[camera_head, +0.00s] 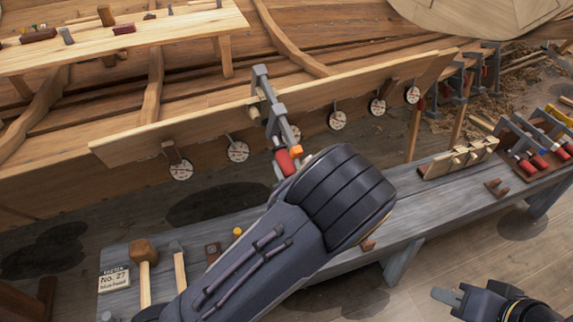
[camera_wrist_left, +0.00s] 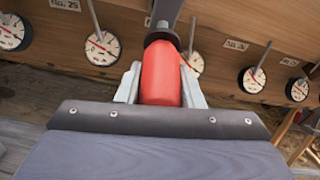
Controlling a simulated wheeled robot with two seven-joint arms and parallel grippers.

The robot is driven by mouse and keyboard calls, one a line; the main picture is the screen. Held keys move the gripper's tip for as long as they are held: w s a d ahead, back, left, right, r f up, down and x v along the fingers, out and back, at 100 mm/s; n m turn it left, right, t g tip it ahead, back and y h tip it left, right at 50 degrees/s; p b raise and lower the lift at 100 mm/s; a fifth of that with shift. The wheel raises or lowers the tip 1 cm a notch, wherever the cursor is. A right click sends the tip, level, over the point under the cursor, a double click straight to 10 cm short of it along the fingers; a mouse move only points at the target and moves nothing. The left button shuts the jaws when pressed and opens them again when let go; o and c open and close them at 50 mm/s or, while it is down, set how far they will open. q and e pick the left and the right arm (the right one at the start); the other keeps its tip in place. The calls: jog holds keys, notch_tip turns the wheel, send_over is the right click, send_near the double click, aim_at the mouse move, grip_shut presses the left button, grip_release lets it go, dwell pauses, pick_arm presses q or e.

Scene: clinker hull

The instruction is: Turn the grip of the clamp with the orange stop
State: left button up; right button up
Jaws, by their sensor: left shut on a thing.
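The clamp (camera_head: 268,92) with the orange stop (camera_head: 296,151) hangs on the upper edge of the long plank, its grey bar slanting down toward me. Its red grip (camera_head: 284,163) is at the lower end, just by the orange stop. In the left wrist view the red grip (camera_wrist_left: 160,76) sits upright between the two pale fingers of my left gripper (camera_wrist_left: 160,88), which is shut on it. The orange stop does not show there. My left arm hides part of the bench. My right gripper (camera_head: 446,296) is at the lower right, away from the clamp; its finger gap is unclear.
Several round dials (camera_head: 238,152) hang along the plank, close to the clamp. The grey bench (camera_head: 405,213) below carries a mallet (camera_head: 145,255) at left and a rack of red-handled clamps (camera_head: 540,150) at right. A tool-strewn wooden table (camera_head: 180,29) stands upper left.

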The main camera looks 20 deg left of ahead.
pick_arm(q)
jog(key=m+g+y+p, duration=0.1)
jog(key=m+y+p, duration=0.1)
jog(key=p, duration=0.1)
jog(key=shift+r+g, duration=0.15)
jog(key=shift+g, duration=0.15)
jog(key=shift+s+a+m+g+y+p, duration=0.1)
jog(key=shift+m+g+y+p, duration=0.8)
jog(key=shift+m+y+p, duration=0.25)
jog(key=m+y, duration=0.1)
jog(key=m+g+y, duration=0.1)
jog(key=m, duration=0.1)
jog(key=shift+s+f, duration=0.1)
jog(key=shift+f, duration=0.1)
jog(key=m+g+y, duration=0.1)
jog(key=m+y, duration=0.1)
jog(key=m, duration=0.1)
jog(key=shift+r+y, duration=0.1)
jog(key=shift+y, duration=0.15)
jog(key=shift+s+m, duration=0.1)
jog(key=shift+m, duration=0.25)
jog(key=o, duration=1)
jog(key=shift+r, duration=0.1)
